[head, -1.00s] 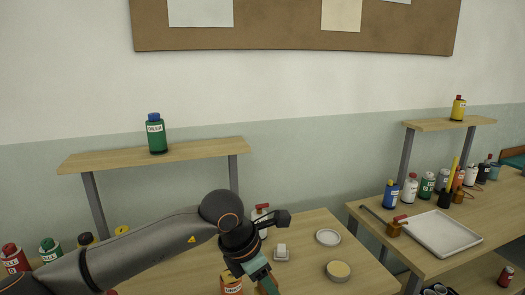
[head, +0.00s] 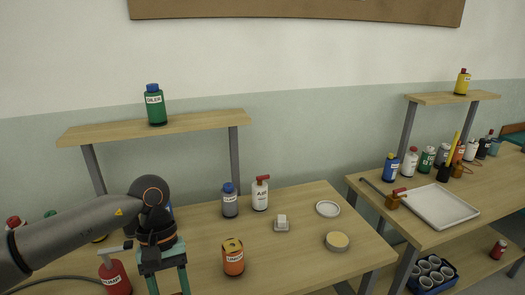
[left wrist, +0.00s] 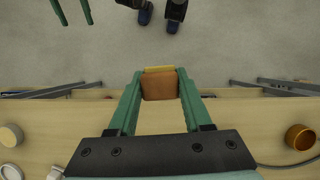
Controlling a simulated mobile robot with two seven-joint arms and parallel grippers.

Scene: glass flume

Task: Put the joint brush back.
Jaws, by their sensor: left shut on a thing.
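My left gripper (head: 168,283) points down near the front edge of the left table, left of the orange tin (head: 233,258); its fingertips are cut off in the head view. In the left wrist view it (left wrist: 160,88) is shut on a brown block with a yellow edge, seemingly the joint brush (left wrist: 160,86), held out past the table edge over the floor. Two parted green fingers, apparently my right gripper (left wrist: 74,9), show at the top left there, empty.
The right table carries a white tray (head: 443,206) and several bottles.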

